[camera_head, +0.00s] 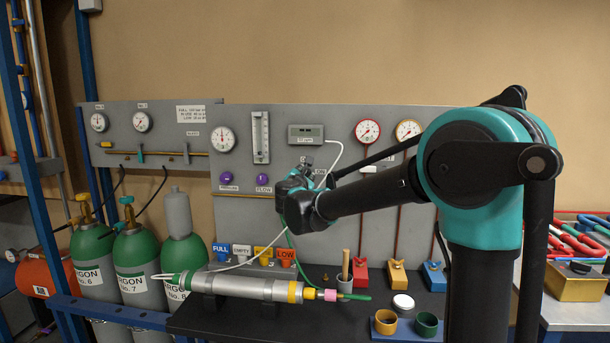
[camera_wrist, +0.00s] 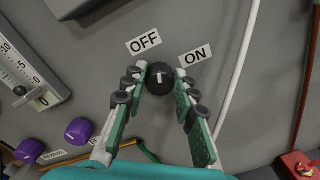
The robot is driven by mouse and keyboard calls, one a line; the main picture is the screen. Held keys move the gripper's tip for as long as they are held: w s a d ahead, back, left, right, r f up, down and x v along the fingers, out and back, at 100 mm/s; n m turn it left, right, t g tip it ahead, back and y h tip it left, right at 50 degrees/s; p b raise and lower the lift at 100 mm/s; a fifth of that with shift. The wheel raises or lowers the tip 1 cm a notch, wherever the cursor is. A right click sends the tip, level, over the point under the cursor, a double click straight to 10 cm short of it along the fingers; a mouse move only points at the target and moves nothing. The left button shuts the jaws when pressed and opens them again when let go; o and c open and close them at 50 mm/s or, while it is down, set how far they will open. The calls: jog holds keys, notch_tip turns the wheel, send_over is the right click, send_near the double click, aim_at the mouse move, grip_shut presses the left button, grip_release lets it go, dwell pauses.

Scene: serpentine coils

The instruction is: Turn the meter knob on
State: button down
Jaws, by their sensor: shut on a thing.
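The black meter knob (camera_wrist: 159,80) is on the grey panel, with a white pointer line that stands about upright in the wrist view. The line lies between the OFF label (camera_wrist: 143,42) at upper left and the ON label (camera_wrist: 195,54) at upper right. My gripper (camera_wrist: 160,74) has one finger on each side of the knob and is shut on it. In the head view my gripper (camera_head: 307,170) is at the panel, below the grey meter box (camera_head: 306,134). The arm hides the knob there.
Purple knobs (camera_wrist: 79,130) and a flow tube (camera_wrist: 22,68) are left of the gripper. A white hose (camera_wrist: 238,65) runs down the panel at right. A metal cylinder (camera_head: 245,286) lies on the dark bench below, beside a cup holding a wooden handle (camera_head: 346,264).

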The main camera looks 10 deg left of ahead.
jog(key=m, duration=0.7)
jog(key=shift+d+f, duration=0.1)
jog(key=shift+d, duration=0.05)
jog(key=m, duration=0.6)
jog(key=shift+f+y, duration=0.1)
jog(key=shift+y, duration=0.2)
jog(key=c, duration=1.2)
grip_release()
jog(key=s, duration=1.2)
jog(key=shift+a+r, duration=0.2)
